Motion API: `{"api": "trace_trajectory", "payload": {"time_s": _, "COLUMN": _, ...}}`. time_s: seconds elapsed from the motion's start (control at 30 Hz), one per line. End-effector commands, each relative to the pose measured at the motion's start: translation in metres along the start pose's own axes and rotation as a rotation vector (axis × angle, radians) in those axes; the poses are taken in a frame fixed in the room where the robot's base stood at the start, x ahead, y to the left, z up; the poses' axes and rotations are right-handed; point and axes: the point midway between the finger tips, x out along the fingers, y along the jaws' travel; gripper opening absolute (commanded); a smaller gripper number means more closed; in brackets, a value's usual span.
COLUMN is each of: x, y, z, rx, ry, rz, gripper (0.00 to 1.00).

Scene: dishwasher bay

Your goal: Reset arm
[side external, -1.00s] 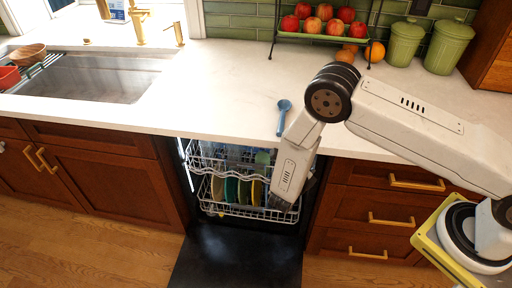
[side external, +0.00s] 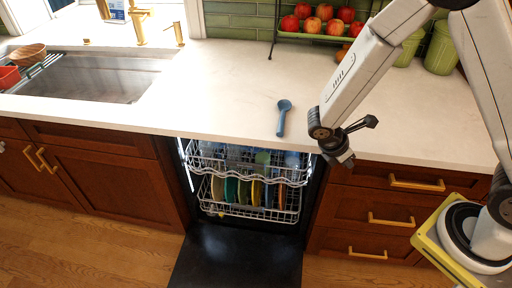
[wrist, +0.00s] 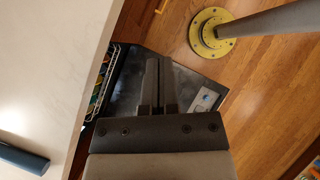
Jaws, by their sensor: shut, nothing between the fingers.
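My gripper (side external: 344,160) hangs at the counter's front edge, right of the open dishwasher (side external: 240,185). In the wrist view my gripper (wrist: 158,80) has its two fingers together with nothing between them. They overlie the dark dishwasher door (wrist: 190,85), which is folded down. My arm is bent up over the right part of the counter. The dishwasher's upper rack (side external: 215,165) and lower rack (side external: 225,209) show, with several coloured plates (side external: 243,190) standing in the lower one.
A blue scoop-like utensil (side external: 282,118) lies on the white counter (side external: 225,85). A stand of red apples (side external: 315,25) and green canisters (side external: 440,48) are at the back, behind my arm. A sink (side external: 85,78) is at the left.

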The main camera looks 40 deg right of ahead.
Motion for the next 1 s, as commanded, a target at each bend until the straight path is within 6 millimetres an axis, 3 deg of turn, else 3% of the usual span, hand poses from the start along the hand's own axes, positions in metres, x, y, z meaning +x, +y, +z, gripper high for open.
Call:
{"api": "trace_trajectory", "payload": {"time_s": 0.3, "x": -0.035, "y": -0.023, "z": 0.012, "rx": 0.539, "ry": 0.313, "rz": -0.053, "gripper": 0.0}}
{"api": "trace_trajectory", "payload": {"time_s": 0.7, "x": -0.074, "y": -0.036, "z": 0.031, "rx": 1.184, "ry": 0.66, "rz": -0.141, "gripper": 0.0}}
{"api": "trace_trajectory", "payload": {"time_s": 1.0, "x": -0.084, "y": -0.038, "z": 0.038, "rx": 1.364, "ry": 0.755, "rz": -0.172, "gripper": 0.0}}
